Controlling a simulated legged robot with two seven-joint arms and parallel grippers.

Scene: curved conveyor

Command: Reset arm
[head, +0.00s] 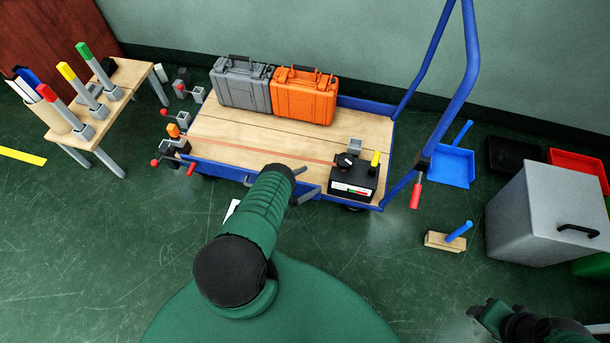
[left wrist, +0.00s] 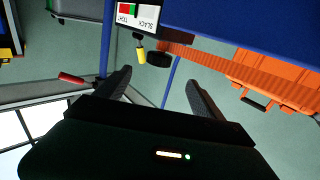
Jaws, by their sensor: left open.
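My left gripper (head: 304,185) is at the near edge of the blue cart (head: 240,174), left of the black tensioner box (head: 355,180). In the left wrist view the left gripper (left wrist: 158,95) has its two dark fingers spread apart with nothing between them. The box carries a SLACK/TIGHT gauge, a black knob and a yellow handle (head: 375,159). An orange strap (head: 255,149) runs from it across the cart bed to the left end. My right gripper (head: 488,318) shows only partly at the bottom right, dark and unclear.
A grey case (head: 240,88) and an orange case (head: 303,97) stand at the back of the cart. A tool table (head: 128,75) is at the left. A grey bin (head: 540,215), a blue dustpan (head: 452,166) and a brush (head: 447,241) are at the right.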

